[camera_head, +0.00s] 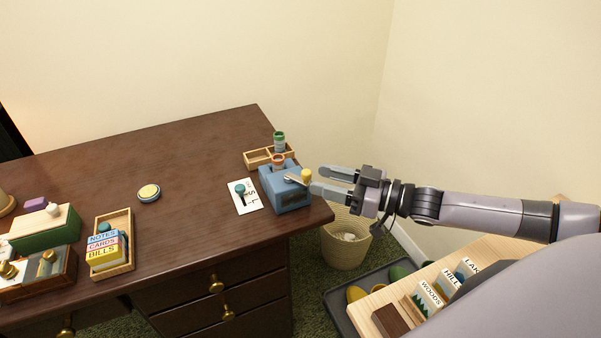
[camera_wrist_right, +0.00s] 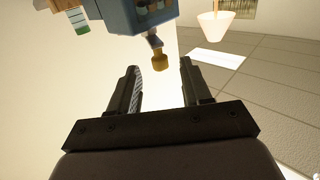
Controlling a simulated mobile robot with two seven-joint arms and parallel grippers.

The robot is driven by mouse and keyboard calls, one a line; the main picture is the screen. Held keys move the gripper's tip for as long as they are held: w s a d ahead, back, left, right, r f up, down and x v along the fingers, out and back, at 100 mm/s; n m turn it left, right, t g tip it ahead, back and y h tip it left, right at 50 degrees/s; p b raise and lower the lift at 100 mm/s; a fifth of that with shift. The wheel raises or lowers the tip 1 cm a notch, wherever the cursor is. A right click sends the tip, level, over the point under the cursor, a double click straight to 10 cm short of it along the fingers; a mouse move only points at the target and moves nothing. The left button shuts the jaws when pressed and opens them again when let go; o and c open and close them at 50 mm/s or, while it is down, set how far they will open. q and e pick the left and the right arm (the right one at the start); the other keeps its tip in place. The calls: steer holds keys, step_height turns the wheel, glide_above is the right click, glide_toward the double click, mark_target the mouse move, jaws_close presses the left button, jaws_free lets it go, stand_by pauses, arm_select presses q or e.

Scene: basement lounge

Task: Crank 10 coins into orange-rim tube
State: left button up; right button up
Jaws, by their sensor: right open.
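The blue coin box (camera_head: 286,190) stands at the desk's right corner and also shows in the wrist view (camera_wrist_right: 125,14). My left gripper is out of view.
A wooden tray (camera_head: 256,157) with a green-rim tube (camera_head: 279,137) is behind the box. A wicker basket (camera_head: 345,248) stands below my right gripper. The desk's middle is mostly clear.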

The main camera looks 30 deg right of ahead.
mark_target(298, 180)
steer(key=shift+x, duration=3.25)
steer(key=shift+c, duration=0.3)
jaws_close()
